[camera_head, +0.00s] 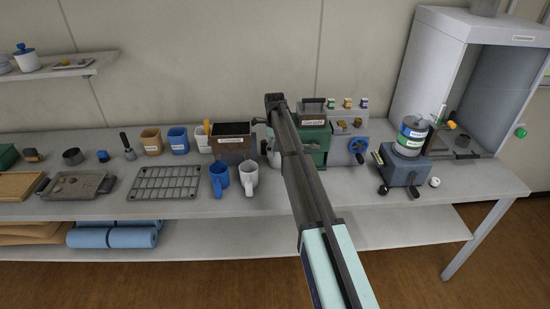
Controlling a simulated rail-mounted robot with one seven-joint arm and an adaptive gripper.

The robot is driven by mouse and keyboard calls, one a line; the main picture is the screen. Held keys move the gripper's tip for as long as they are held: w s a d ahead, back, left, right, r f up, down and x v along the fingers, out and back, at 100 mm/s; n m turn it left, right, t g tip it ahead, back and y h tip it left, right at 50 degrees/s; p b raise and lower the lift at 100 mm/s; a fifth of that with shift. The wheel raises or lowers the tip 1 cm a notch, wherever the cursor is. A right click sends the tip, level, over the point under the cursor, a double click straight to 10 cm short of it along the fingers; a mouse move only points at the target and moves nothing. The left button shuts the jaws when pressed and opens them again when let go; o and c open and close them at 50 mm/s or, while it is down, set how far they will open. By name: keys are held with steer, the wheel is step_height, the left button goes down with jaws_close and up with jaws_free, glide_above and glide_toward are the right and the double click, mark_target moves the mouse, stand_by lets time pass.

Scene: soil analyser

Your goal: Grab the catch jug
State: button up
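No readable label marks the catch jug, so I cannot tell for sure which vessel it is. A blue handled jug (219,176) and a white handled jug (248,178) stand upright side by side on the bench, in front of a brown-fronted box. Another pale vessel (273,156) stands farther back, partly hidden by my arm. My arm reaches from the bottom right up over the bench to a dark end near the green machine. I cannot make out the fingers of my gripper or anything held there.
A wire rack (165,183) lies left of the jugs. The brown-fronted box (232,147) and green machine (315,145) stand behind. A blue cranked device (405,168) and a grey hood (425,60) are at right. The bench's front strip is mostly clear.

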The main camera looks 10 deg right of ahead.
steer(key=c, duration=1.5)
steer(key=shift+o, duration=0.2)
steer(key=shift+r, duration=0.15)
